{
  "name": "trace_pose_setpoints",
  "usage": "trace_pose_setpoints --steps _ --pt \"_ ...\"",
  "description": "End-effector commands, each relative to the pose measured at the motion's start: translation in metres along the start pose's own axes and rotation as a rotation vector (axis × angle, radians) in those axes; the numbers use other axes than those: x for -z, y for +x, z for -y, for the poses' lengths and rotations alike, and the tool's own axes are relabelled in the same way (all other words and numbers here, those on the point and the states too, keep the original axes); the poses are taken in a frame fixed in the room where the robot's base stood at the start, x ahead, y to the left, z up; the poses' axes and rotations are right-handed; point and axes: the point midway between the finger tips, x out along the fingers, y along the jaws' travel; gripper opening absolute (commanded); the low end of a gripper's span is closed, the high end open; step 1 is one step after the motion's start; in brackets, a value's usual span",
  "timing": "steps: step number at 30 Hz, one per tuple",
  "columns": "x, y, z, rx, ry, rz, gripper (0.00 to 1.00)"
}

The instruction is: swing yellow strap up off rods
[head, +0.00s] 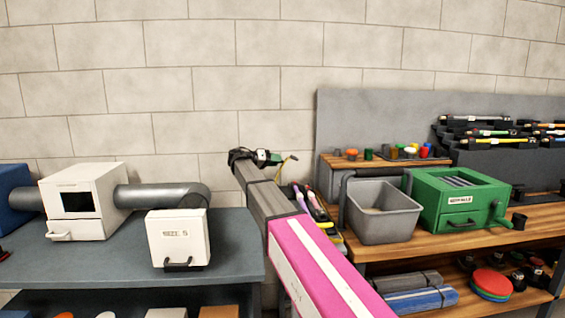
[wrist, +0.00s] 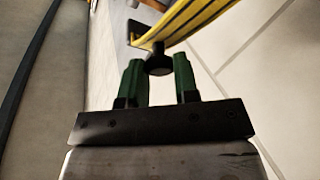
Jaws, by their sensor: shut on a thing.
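The yellow strap (wrist: 195,20) has dark lengthwise stripes and runs to the upper right in the wrist view. A black round knob (wrist: 159,66) is at its near end. My gripper (wrist: 158,78) has green fingers, one on each side of the knob, and is shut on it. In the head view my gripper (head: 268,157) is small and far out, in front of the block wall. A thin yellow piece (head: 288,162), seemingly the strap, shows just right of it. Several coloured rods (head: 312,203) lie below and right of the gripper, partly hidden by my arm.
A grey bin (head: 383,212) and a green box (head: 458,200) stand on the wooden bench at right. A black rack (head: 480,143) holds more rods. White boxes (head: 180,238) and a grey duct (head: 165,194) occupy the left table. The wall above is clear.

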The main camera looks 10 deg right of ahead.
Motion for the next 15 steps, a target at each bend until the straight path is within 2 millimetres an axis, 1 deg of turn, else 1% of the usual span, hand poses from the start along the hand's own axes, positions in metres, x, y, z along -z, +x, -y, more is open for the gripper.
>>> trace_pose_setpoints --steps 3,7,15 --pt "0.000 -0.009 0.004 -0.033 -0.014 -0.036 0.00" --pt "-0.001 -0.017 0.007 -0.029 -0.013 -0.032 0.00" --pt "-0.003 -0.023 0.011 -0.026 -0.013 -0.027 0.00"
